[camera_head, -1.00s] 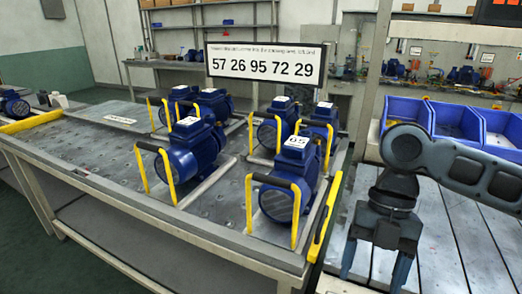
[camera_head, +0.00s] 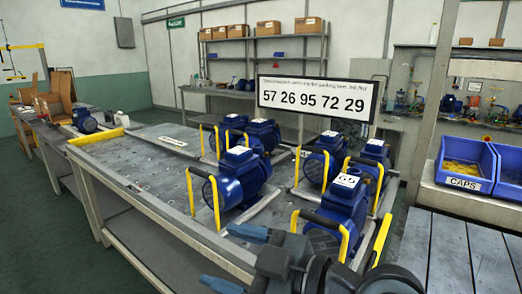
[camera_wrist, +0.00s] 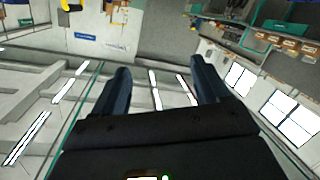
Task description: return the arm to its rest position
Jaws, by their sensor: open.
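My gripper (camera_head: 233,258) is at the bottom middle of the head view, with its two blue-grey fingers apart and pointing left. It is in front of the near edge of the pump table (camera_head: 160,212). In the wrist view my gripper (camera_wrist: 160,68) is open and nothing is between the fingers. That view is tilted and shows ceiling lights, wall and far shelves. My dark arm joints fill the bottom of the head view, hiding the table's near corner.
Several blue pumps with yellow handles stand on the table; the nearest pump (camera_head: 338,215) is close to my arm. A number sign (camera_head: 316,96) stands behind. Blue bins (camera_head: 465,163), one labelled CAPS, are at right above a slatted bench (camera_head: 455,250). The table's left part is clear.

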